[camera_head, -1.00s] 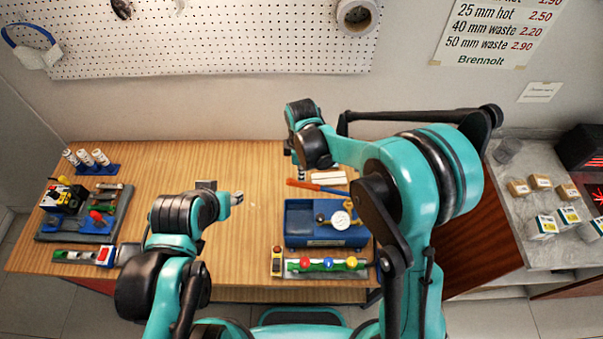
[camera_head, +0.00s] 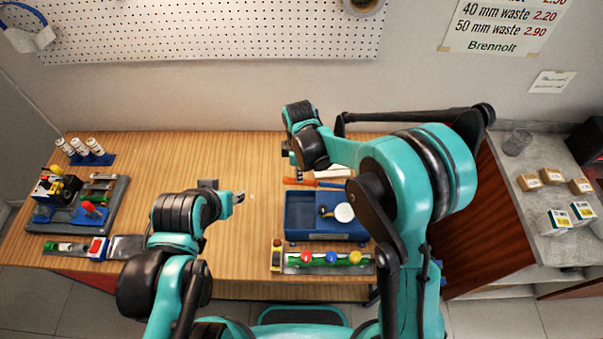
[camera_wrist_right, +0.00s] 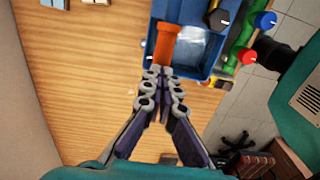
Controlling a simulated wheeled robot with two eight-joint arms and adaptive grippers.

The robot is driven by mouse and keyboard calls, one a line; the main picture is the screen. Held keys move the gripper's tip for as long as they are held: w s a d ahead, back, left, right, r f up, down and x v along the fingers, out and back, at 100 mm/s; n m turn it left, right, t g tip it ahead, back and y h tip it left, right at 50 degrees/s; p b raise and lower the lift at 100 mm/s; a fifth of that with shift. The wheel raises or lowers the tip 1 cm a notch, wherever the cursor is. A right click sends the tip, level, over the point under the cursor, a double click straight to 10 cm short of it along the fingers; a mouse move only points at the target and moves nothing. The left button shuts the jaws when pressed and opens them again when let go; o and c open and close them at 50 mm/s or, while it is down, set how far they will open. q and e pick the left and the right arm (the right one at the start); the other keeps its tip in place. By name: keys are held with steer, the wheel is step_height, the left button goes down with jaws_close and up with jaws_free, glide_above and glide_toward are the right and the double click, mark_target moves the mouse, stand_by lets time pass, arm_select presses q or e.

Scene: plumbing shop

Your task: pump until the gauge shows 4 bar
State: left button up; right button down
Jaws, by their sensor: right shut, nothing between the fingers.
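The blue test pump box (camera_head: 298,228) stands on the wooden bench, right of centre. Its round white gauge (camera_head: 344,212) shows no readable needle or number. An orange handle (camera_head: 328,184) lies along the box's far side in the head view; it also shows in the right wrist view (camera_wrist_right: 165,42). My right gripper (camera_wrist_right: 160,72) is shut and empty, its tips by the near end of the handle. I cannot tell whether they touch it. In the head view the right wrist hides its fingers partly. My left gripper (camera_head: 238,197) hangs over the bench, left of the pump; its jaws are too small to read.
A tool tray (camera_head: 75,215) and white tubes in a blue rack (camera_head: 87,152) are at the left. A grey counter with small boxes (camera_head: 553,176) stands at the right. The bench middle is mostly clear.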

arm_select(q)
step_height(320, 180, down, 5)
steer(key=b, duration=0.5)
arm_select(e)
steer(key=f, duration=0.6)
steer(key=shift+a, duration=0.4)
steer(key=r+p, duration=0.2)
steer(key=r, duration=0.2)
steer(key=d+r+p, duration=0.1)
steer(key=r+p, duration=0.2)
steer(key=r, duration=0.1)
steer(key=r+p, duration=0.3)
steer(key=r, duration=0.1)
steer(key=shift+d+r, duration=0.4)
arm_select(q)
step_height(320, 180, up, 7)
steer(key=shift+r, duration=0.15)
arm_select(e)
steer(key=shift+f, duration=0.1)
